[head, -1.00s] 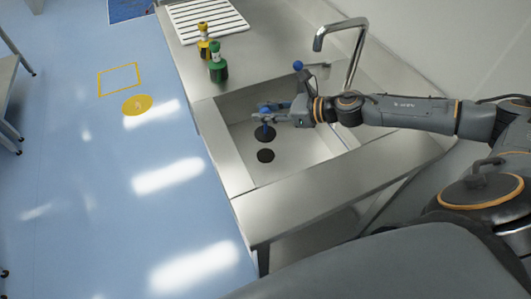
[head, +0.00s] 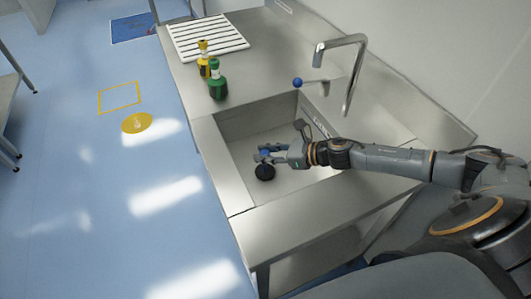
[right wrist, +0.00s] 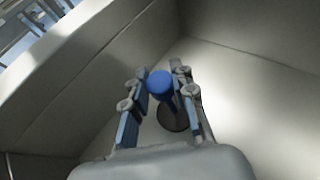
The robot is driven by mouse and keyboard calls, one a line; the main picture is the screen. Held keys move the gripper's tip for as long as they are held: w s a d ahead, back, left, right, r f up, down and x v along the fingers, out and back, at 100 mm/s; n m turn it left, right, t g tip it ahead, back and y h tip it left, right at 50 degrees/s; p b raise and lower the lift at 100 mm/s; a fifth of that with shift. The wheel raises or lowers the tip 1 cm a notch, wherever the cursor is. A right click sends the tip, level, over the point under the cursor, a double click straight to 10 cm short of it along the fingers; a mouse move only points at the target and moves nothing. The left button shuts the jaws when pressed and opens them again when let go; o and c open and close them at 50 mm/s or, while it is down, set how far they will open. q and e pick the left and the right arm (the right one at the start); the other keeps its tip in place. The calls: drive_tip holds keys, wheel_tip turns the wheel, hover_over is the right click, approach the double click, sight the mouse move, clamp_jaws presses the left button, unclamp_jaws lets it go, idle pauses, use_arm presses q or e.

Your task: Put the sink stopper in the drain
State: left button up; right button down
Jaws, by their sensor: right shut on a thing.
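The sink stopper is a black disc (head: 264,173) with a blue knobbed handle, inside the steel sink (head: 238,124). My right gripper (head: 268,153) is shut on its handle from the right. In the right wrist view the blue knob (right wrist: 160,83) is between the two fingers (right wrist: 158,88), with the dark disc (right wrist: 173,117) below. The drain hole is not visible; the disc appears to cover it from the head camera. I cannot tell whether the disc is seated or just above. My left gripper is not in view.
A tall faucet (head: 352,72) stands behind the sink, with a blue-ball lever (head: 298,82). A green bottle (head: 217,82) and a yellow-topped bottle (head: 204,62) stand on the counter beside a white slatted rack (head: 207,38). The sink walls surround my gripper.

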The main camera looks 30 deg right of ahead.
drive_tip(key=shift+f, duration=0.15)
drive_tip(key=c, duration=1.1)
unclamp_jaws()
drive_tip(key=shift+r, duration=0.2)
drive_tip(key=b+v, duration=0.2)
drive_tip(key=v, duration=0.5)
drive_tip(key=shift+r, duration=0.2)
drive_tip(key=shift+s+d, duration=0.1)
drive_tip(key=shift+s, duration=0.05)
